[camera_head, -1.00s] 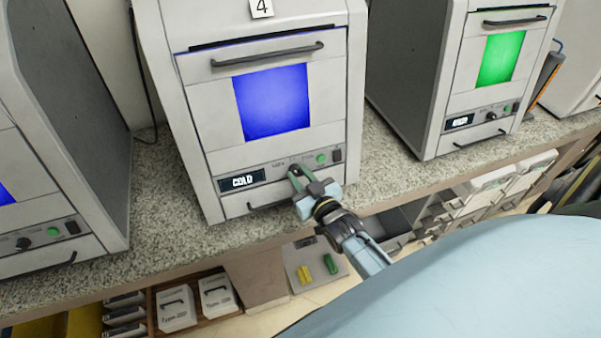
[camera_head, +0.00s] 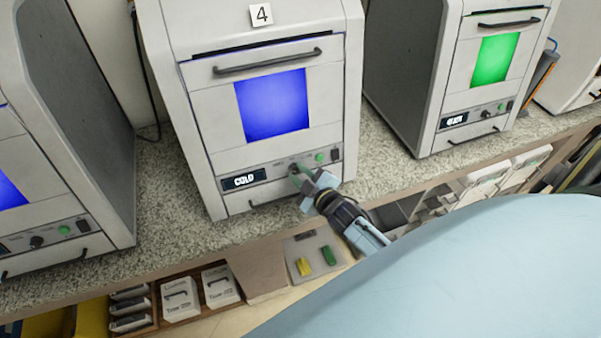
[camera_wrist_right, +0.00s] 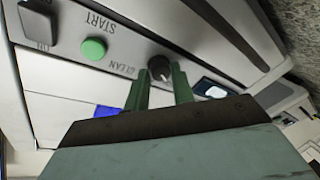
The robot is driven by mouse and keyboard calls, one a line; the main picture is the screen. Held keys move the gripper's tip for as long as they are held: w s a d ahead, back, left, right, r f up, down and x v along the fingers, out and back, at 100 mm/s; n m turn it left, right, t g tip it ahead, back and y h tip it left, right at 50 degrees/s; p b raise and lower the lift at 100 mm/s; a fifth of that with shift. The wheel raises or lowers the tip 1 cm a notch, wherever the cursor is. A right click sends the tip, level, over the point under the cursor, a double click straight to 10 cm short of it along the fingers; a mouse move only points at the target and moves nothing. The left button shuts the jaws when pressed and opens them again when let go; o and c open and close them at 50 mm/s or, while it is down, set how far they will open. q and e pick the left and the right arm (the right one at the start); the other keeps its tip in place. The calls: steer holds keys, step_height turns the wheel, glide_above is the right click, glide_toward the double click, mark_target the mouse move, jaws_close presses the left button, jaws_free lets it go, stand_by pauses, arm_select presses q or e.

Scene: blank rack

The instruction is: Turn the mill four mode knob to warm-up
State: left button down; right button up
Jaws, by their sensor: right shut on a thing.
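Mill four (camera_head: 262,100), a grey machine marked 4, stands on the counter in front of me, with a blue-lit window. Its display (camera_head: 243,181) reads COLD. The mode knob is mostly hidden by my gripper in the head view. In the right wrist view the dark round knob (camera_wrist_right: 160,67) with a pale pointer mark sits between the green fingertips. My right gripper (camera_head: 296,170) is shut on the knob at the front panel; it also shows in the right wrist view (camera_wrist_right: 161,78). My left gripper is not in view.
A green button (camera_head: 319,157) and a dark switch (camera_head: 335,154) sit right of the knob. A bar handle (camera_head: 268,61) crosses the mill's front above. Similar mills stand at left (camera_head: 70,120) and right (camera_head: 470,60). Drawers and trays lie under the granite counter (camera_head: 175,215).

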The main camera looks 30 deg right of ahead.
stand_by(0.4)
steer(key=o, duration=1)
steer(key=s, duration=0.4)
steer(key=s+r, duration=0.1)
steer(key=s, duration=0.3)
steer(key=s+r, duration=0.1)
steer(key=s, duration=0.4)
steer(key=shift+s+r, duration=0.1)
steer(key=shift+r, duration=0.1)
steer(key=s+a+f+m+g+b, duration=0.25)
steer(key=s+f, duration=0.35)
steer(key=f, duration=0.7)
steer(key=s+a+f+m+g+b, duration=0.1)
steer(key=s+f+g+b, duration=0.4)
steer(key=f, duration=0.8)
steer(key=s+a+f+m+g+b, duration=0.1)
steer(key=s+f+g+b, duration=0.15)
steer(key=s+f, duration=0.75)
steer(key=s+f+g, duration=0.1)
steer(key=s+f, duration=0.2)
steer(key=s+f+m+g+b, duration=0.1)
steer(key=s+f+g, duration=0.1)
steer(key=s+f, duration=0.1)
steer(key=s+f+g, duration=0.1)
steer(key=s+f, duration=0.2)
steer(key=f, duration=0.1)
steer(key=shift+s+a+f+m+g+b, duration=0.2)
steer(key=shift+s+a+m+g+b, duration=0.05)
steer(key=shift+s+a+g+b, duration=0.15)
